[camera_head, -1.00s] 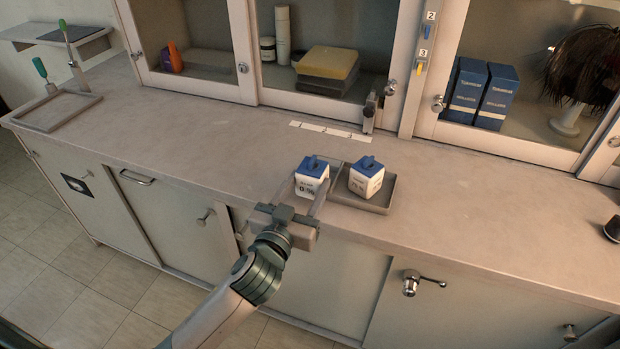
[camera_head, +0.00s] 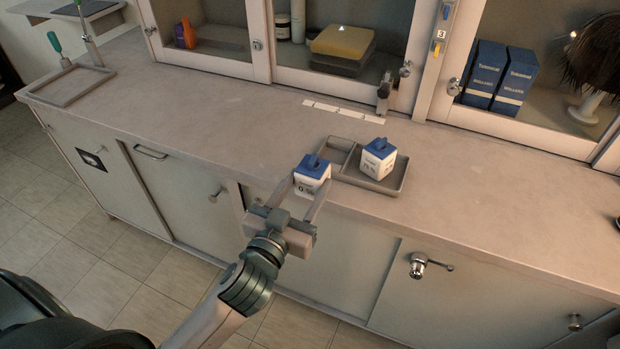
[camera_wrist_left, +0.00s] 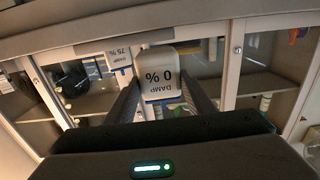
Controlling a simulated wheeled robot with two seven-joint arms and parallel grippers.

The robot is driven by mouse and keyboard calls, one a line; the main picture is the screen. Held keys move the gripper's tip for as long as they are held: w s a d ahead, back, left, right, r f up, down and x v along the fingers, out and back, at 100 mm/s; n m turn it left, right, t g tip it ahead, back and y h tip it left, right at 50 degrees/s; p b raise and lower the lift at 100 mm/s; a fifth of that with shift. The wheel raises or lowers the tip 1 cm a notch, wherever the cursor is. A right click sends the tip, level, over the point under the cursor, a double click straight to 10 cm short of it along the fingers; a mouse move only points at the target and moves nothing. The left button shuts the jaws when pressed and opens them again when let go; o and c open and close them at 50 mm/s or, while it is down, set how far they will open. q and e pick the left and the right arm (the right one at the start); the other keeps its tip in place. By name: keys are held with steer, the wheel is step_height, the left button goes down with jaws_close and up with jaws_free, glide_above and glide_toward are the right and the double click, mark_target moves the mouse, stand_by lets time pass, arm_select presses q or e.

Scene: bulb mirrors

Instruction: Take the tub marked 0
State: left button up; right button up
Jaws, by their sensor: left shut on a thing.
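The tub marked 0 % (camera_head: 311,178) is white with a blue lid and is held between the fingers of my left gripper (camera_head: 301,190). The gripper is shut on it, in front of the grey tray (camera_head: 393,184) near the counter's front edge. In the left wrist view the tub marked 0 % (camera_wrist_left: 161,80) shows upside down, with "DAMP" on its label, between the two fingers. A second white tub with a blue lid, marked 75 % (camera_head: 377,162), stands in the right part of the tray. It also shows in the left wrist view (camera_wrist_left: 119,60). My right gripper is not in view.
A row of white strips (camera_head: 342,111) lies on the counter (camera_head: 230,120) behind the tray. Glass-fronted cabinets stand along the back, with blue boxes (camera_head: 500,77) inside. An empty tray (camera_head: 65,88) lies at the far left. The counter between is clear.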

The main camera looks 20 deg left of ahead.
mark_target(307, 185)
arm_select(q)
steer(key=shift+s, duration=1.55)
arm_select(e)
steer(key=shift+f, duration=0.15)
